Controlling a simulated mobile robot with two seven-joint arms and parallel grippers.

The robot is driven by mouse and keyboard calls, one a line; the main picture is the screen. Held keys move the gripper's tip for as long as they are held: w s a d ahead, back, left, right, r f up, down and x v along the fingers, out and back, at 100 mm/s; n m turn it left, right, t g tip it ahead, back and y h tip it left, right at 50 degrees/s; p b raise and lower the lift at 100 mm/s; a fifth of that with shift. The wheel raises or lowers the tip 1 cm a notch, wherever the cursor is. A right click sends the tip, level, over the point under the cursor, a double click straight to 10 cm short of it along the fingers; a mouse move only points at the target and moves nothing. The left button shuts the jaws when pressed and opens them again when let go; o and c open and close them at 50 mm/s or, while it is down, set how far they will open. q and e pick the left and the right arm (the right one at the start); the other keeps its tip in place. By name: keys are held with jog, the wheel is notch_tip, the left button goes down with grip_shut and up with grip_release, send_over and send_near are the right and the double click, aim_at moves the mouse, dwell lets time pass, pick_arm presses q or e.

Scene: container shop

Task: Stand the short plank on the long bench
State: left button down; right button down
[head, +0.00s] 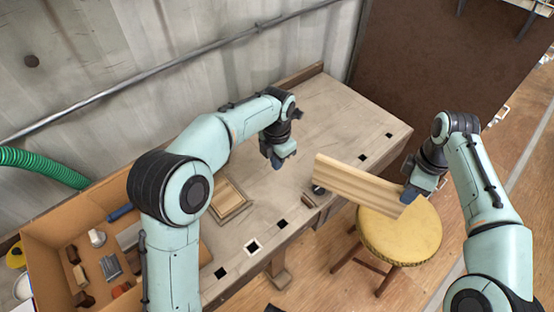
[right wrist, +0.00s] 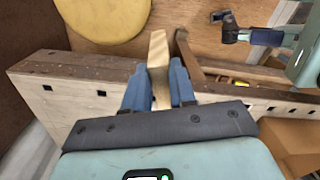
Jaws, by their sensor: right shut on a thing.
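The short plank (head: 358,184) is pale wood, held on edge and roughly level, slightly tilted in the head view. My right gripper (head: 410,191) is shut on its right end; the plank also shows between the blue fingers in the right wrist view (right wrist: 159,50). The plank's left end overlaps the front edge of the long bench (head: 335,112) in the picture; I cannot tell whether they touch. The bench is grey-topped with square holes. My left gripper (head: 279,160) hangs over the bench top with nothing visible in it; its finger gap is unclear.
A round yellow stool (head: 405,238) stands before the bench, below the plank. A wooden frame (head: 230,200) lies on the bench. An orange-brown box (head: 42,262) with several small items is at the lower left. The bench's far right top is clear. A corrugated wall stands behind.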

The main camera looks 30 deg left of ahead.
pick_arm(q)
jog(key=shift+f+b, duration=0.55)
jog(key=shift+f, duration=0.45)
pick_arm(e)
jog(key=shift+s+f, duration=0.1)
jog(key=shift+f, duration=0.6)
pick_arm(q)
jog(key=c, duration=1.9)
grip_release()
jog(key=o, duration=0.5)
jog(key=shift+r, duration=0.1)
